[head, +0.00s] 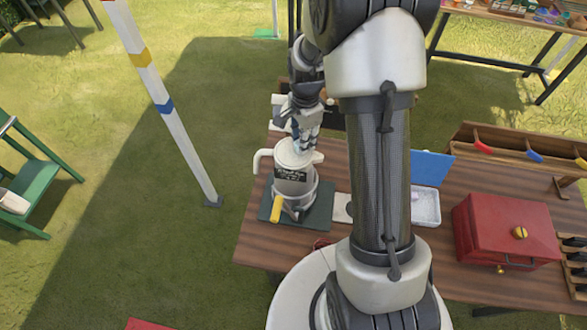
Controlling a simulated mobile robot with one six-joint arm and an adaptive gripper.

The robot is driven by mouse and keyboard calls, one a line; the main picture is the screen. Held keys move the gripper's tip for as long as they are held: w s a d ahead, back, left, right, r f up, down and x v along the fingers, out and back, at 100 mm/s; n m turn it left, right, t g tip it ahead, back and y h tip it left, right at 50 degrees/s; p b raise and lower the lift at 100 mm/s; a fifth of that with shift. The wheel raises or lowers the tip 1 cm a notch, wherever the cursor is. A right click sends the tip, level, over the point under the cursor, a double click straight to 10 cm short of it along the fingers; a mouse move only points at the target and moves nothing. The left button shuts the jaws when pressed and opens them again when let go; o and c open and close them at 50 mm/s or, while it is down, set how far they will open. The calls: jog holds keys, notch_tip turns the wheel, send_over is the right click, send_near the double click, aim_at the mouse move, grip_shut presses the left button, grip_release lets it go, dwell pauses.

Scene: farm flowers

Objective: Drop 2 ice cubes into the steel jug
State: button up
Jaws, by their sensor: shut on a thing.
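My gripper (301,146) is right above the jug's mouth, pointing down, shut on a small pale thing that looks like an ice cube. The fingers largely hide it. A white tub (425,208) with pale contents and a raised blue lid (431,167) stands right of my arm. The inside of the jug cannot be seen.
A red box (506,231) with a yellow knob stands on the wooden table (455,270) at the right. A wooden rack (522,148) stands behind it. A striped pole (160,100) rises from the grass at the left. My arm hides the middle of the table.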

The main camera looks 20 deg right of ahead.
jog(key=shift+f, duration=0.55)
jog(key=shift+w, duration=0.1)
jog(key=o, duration=0.9)
jog(key=shift+r, duration=0.1)
notch_tip(320, 180, up, 12)
jog(key=shift+f, duration=0.1)
